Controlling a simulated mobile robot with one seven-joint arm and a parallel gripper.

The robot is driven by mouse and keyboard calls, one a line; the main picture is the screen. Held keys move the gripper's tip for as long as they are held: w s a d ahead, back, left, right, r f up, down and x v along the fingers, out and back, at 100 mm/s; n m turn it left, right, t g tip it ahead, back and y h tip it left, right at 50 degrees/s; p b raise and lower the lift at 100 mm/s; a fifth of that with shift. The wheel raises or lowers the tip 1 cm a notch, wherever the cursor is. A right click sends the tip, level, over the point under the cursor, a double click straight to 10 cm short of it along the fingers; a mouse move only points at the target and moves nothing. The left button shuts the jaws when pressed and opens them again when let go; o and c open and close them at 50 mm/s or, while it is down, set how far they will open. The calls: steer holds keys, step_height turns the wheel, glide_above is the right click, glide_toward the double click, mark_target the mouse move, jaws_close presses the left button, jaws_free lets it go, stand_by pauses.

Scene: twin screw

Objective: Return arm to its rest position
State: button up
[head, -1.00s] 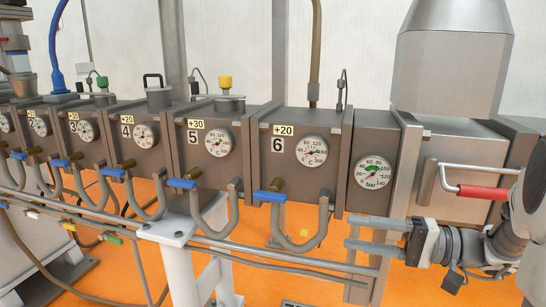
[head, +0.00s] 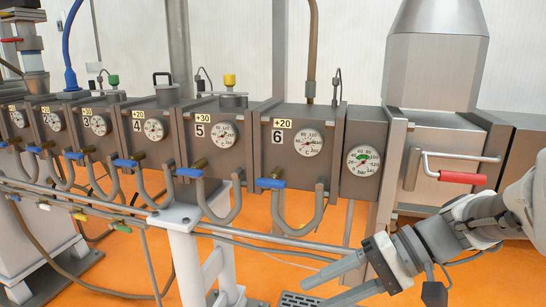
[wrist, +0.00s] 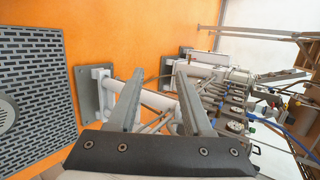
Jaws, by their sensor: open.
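My gripper (head: 325,287) is at the lower right of the head view, in front of the machine's lower rail, with its fingers pointing to the lower left. In the wrist view my gripper (wrist: 156,98) shows two grey fingers set apart with nothing between them. Beyond the fingers are the orange floor (wrist: 190,20) and the machine's white support leg (wrist: 150,98). My arm comes in from the right edge of the head view.
The machine's row of numbered barrel sections (head: 292,150) runs across the head view, with dials, blue-handled valves (head: 270,184) and bent pipes. A red-handled lever (head: 462,178) is near my arm. A dark floor grate (wrist: 35,90) lies left in the wrist view.

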steer(key=s+d+f+n+t+h, duration=0.1)
steer(key=s+d+n+t+h, duration=0.1)
steer(key=s+d+t+h, duration=0.65)
step_height(320, 180, up, 22)
steer(key=w+a+g+h+p, duration=0.2)
steer(key=g+h+p, duration=0.1)
steer(key=p, duration=1.9)
steer(key=shift+a, duration=0.35)
steer(key=shift+a, duration=0.1)
